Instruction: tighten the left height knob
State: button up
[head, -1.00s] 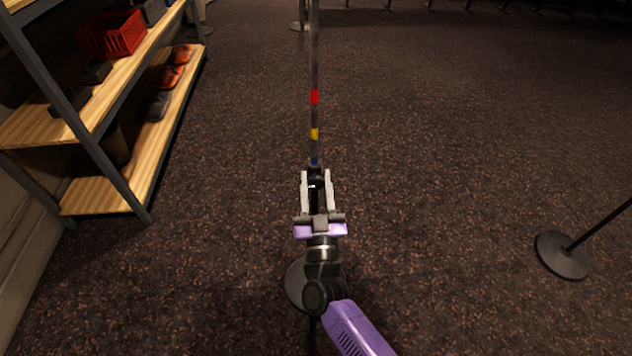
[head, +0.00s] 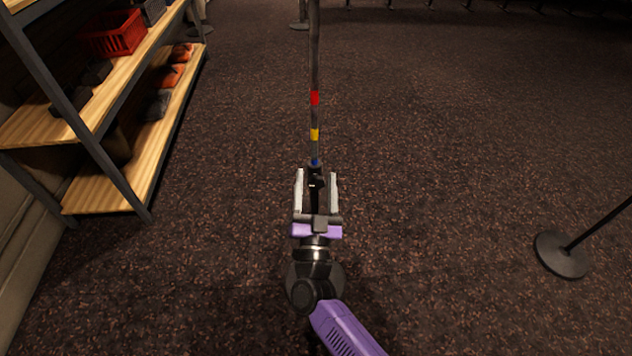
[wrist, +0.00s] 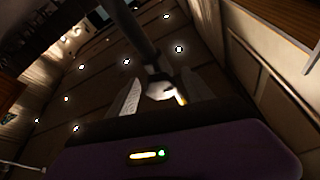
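A thin upright pole (head: 315,60) with red, yellow and blue bands stands straight ahead of me in the head view. A dark collar with a small knob (head: 316,183) sits just below the blue band. My gripper (head: 316,175) is open, with one pale finger on each side of the collar and knob. Gaps show between the fingers and the knob. In the wrist view a pale, brightly lit knob (wrist: 160,91) lies between the fingers at the foot of the dark pole (wrist: 135,30). My arm hides the lower part of the stand.
A shelf rack (head: 125,110) with a red crate (head: 112,33) and several small items stands at the left. Another stand's round base (head: 563,254) is at the right. The carpet (head: 450,150) between is clear.

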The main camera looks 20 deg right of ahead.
jog(key=p+v, duration=0.1)
jog(key=v, duration=0.6)
jog(key=shift+s+a, duration=0.15)
jog(key=shift+s, duration=0.2)
jog(key=shift+f, duration=0.15)
